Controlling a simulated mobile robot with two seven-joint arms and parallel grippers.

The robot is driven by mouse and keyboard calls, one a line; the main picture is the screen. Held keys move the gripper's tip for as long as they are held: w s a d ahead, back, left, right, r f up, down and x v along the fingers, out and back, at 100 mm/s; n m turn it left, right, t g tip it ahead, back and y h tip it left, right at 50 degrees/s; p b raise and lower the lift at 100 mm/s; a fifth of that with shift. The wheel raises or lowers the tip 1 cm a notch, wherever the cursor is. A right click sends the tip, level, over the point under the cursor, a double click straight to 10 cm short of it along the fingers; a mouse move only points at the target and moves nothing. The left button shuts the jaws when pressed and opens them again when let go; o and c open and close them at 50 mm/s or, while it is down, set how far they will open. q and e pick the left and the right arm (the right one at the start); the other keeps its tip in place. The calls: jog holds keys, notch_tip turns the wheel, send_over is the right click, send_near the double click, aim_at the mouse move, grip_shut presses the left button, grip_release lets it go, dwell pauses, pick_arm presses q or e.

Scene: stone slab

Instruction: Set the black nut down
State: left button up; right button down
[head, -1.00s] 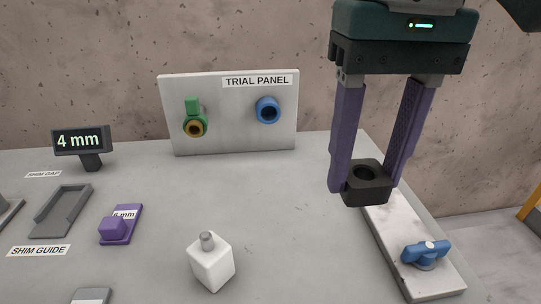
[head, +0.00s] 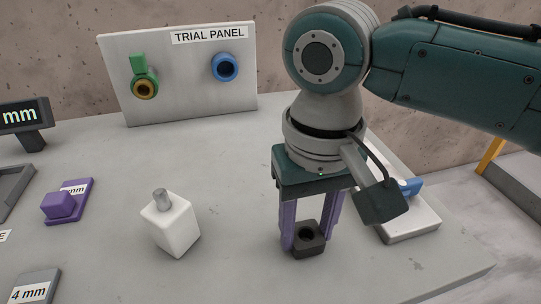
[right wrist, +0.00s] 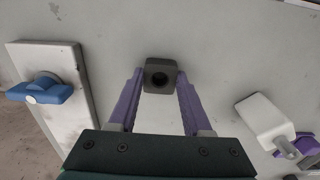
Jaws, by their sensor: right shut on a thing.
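The black nut (head: 311,249) is a dark square block with a round hole, in the lower middle of the head view. My right gripper (head: 306,236) points down with its purple fingers shut on the nut's two sides. The right wrist view also shows the nut (right wrist: 160,66) between the fingertips, hole facing the camera. The nut is at or just above the grey stone slab (head: 235,270); I cannot tell if it touches. My left gripper is not in view.
A white block with a grey peg (head: 172,227) stands left of the nut. A pale plate (head: 412,228) with a blue knob (head: 410,187) lies to the right. The trial panel (head: 185,85) stands behind. A purple shim (head: 70,203) lies at left. Bare slab surrounds the nut.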

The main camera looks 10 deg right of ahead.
jog(key=shift+f, duration=0.2)
jog(key=shift+f, duration=0.1)
jog(key=shift+c, duration=1.7)
grip_release()
notch_tip(320, 180, up, 12)
jog(key=p, duration=0.3)
jog(key=s+a+f+y, duration=0.1)
jog(key=s+f, duration=0.1)
jog(key=s+a+f+n+t+y, duration=0.1)
jog(key=s+f, duration=0.1)
jog(key=s, duration=0.1)
jog(key=s+a+f+n+y, duration=0.1)
jog(key=s+f, duration=0.1)
jog(key=shift+s+a+t, duration=0.25)
jog(key=shift+a+t, duration=0.05)
jog(key=s+d+f+t+h, duration=0.1)
jog(key=s+d+t+h, duration=0.1)
jog(key=s+d, duration=0.6)
jog(key=d, duration=0.3)
jog(key=shift+s+d+f+h, duration=0.15)
jog(key=shift+s+d+h, duration=0.25)
